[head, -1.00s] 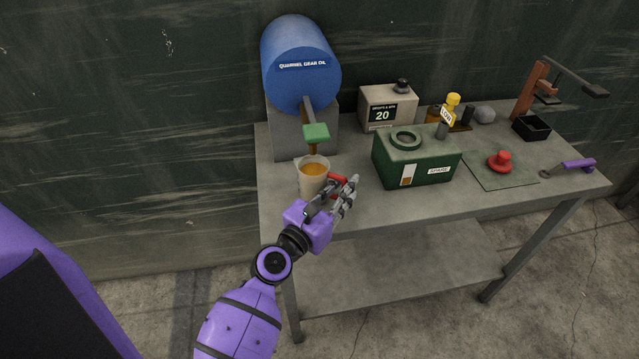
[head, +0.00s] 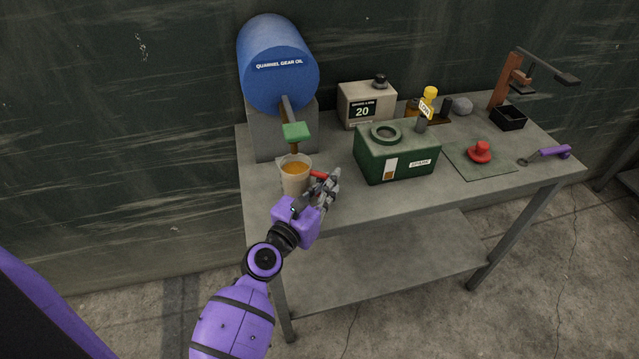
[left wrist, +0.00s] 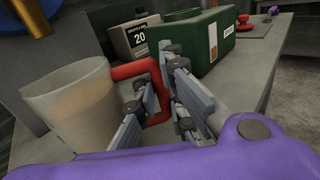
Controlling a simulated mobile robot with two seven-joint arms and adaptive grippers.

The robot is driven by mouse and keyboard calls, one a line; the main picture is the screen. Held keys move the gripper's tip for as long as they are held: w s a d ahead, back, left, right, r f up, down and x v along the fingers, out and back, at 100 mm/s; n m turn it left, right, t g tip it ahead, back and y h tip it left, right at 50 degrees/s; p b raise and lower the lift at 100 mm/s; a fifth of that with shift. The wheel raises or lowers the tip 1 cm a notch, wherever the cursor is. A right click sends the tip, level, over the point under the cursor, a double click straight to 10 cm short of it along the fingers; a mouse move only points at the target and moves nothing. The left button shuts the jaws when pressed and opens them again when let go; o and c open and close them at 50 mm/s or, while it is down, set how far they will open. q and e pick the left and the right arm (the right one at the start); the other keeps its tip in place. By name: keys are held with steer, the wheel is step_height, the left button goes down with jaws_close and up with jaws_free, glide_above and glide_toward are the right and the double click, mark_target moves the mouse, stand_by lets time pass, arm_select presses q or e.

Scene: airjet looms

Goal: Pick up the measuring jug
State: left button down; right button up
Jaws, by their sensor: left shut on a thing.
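The measuring jug (head: 295,178) is a pale translucent cup with orange-brown liquid and a red handle. It stands upright on the grey bench, below the green-handled tap of the blue oil drum. My left gripper (head: 322,187) is at the jug's right side, shut on its red handle. In the left wrist view the jug (left wrist: 75,108) is at the left, and the handle (left wrist: 148,72) passes between the fingers of my left gripper (left wrist: 165,95). I cannot tell whether the jug's base touches the bench. My right gripper is not in view.
The blue gear oil drum (head: 277,65) sits on a grey stand behind the jug. A green box (head: 400,158) stands close to the right, with a beige counter box (head: 366,104) behind it. A red knob (head: 480,152) and purple-handled tool (head: 552,153) lie further right.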

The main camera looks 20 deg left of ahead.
mark_target(328, 176)
arm_select(q)
steer(key=shift+r, duration=0.6)
step_height(328, 176, up, 3)
steer(key=shift+f+p, duration=0.15)
steer(key=shift+p, duration=0.65)
steer(key=v, duration=0.4)
steer(key=f+b+v, duration=0.1)
steer(key=v, duration=0.2)
steer(key=b+v, duration=0.3)
steer(key=v, duration=0.8)
steer(key=shift+r, duration=0.25)
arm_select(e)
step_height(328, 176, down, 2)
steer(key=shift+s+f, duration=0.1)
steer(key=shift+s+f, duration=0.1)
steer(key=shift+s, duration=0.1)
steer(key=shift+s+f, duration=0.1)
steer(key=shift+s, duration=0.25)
arm_select(q)
steer(key=shift+s, duration=0.1)
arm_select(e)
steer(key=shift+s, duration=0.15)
